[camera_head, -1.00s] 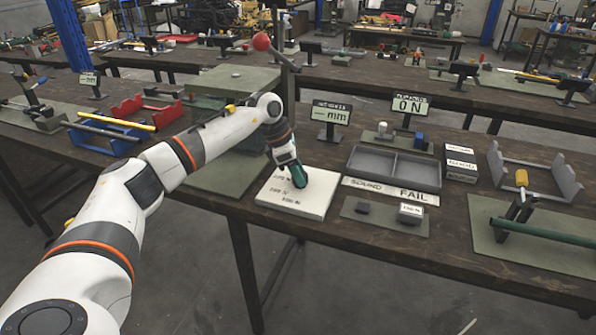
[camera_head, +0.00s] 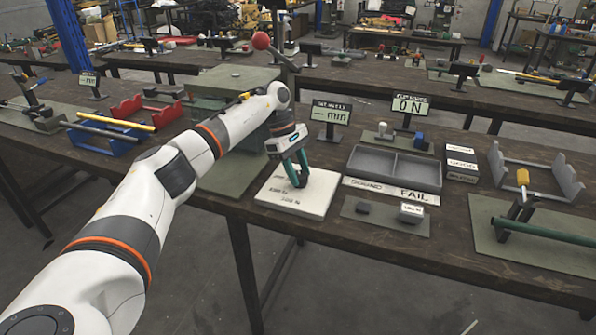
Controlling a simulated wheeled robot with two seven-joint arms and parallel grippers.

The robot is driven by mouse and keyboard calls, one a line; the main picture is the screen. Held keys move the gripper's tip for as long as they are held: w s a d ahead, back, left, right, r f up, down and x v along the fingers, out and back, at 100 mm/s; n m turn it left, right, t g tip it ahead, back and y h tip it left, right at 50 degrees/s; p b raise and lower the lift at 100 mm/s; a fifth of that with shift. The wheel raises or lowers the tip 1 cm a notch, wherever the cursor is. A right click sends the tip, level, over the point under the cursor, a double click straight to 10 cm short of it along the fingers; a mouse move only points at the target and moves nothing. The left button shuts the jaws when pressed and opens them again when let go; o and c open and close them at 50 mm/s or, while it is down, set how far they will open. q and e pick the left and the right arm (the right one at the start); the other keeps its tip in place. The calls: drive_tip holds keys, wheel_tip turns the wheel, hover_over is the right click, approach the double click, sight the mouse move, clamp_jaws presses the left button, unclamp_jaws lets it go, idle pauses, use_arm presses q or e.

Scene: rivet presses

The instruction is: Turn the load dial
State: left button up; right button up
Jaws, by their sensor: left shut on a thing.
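The white load dial plate (camera_head: 312,204), with small dark markings, lies on the dark workbench near its front edge. My left gripper (camera_head: 297,182) reaches down to it from above, its green fingers pointing at the plate's middle. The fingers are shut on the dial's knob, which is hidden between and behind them. The markings at the plate's left and front are too small to read surely. My right gripper is not in view.
A grey two-part tray (camera_head: 394,167) with SOUND and FAIL labels stands right of the plate. A green mat (camera_head: 385,226) with small blocks lies in front of it. A green press (camera_head: 238,80) with a red-knobbed lever (camera_head: 262,41) stands behind my arm. Two displays stand behind.

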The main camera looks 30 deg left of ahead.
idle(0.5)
use_arm(q)
drive_tip(key=o, duration=1)
